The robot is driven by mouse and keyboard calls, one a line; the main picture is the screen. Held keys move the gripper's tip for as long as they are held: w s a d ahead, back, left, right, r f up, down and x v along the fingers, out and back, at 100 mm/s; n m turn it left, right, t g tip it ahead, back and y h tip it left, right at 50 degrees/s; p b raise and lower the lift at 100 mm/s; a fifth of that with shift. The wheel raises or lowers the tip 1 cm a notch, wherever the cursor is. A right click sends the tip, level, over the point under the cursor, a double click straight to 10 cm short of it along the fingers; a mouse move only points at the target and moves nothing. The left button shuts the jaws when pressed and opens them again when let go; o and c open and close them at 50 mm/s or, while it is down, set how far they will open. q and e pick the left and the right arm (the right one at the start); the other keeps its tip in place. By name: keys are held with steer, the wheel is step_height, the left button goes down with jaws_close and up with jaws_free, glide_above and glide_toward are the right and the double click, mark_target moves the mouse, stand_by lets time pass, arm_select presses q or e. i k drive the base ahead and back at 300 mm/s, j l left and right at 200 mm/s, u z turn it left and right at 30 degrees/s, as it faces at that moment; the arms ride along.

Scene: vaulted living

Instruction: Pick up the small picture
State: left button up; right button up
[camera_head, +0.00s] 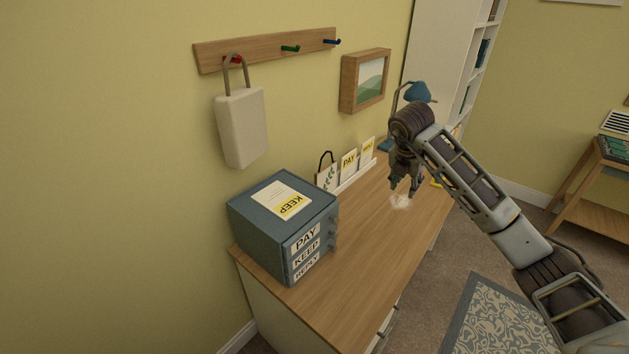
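A small picture (369,80) of green hills in a thick wooden frame hangs on the yellow wall, right of the hook rail. My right gripper (404,190) comes in from the right and points down over the far part of the wooden desk. It is below and to the right of the picture, apart from it. Its two fingers look spread, with nothing visible between them. My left gripper is not in view.
On the desk (350,280) stand a blue-grey drawer box (260,230) with a paper on top, a card rack (355,178) and a blue lamp (418,92). A beige bag (241,128) hangs from the hook rail (265,50).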

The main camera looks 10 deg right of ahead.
mark_target(325, 178)
steer(key=i+j, duration=0.85)
steer(key=j, duration=0.25)
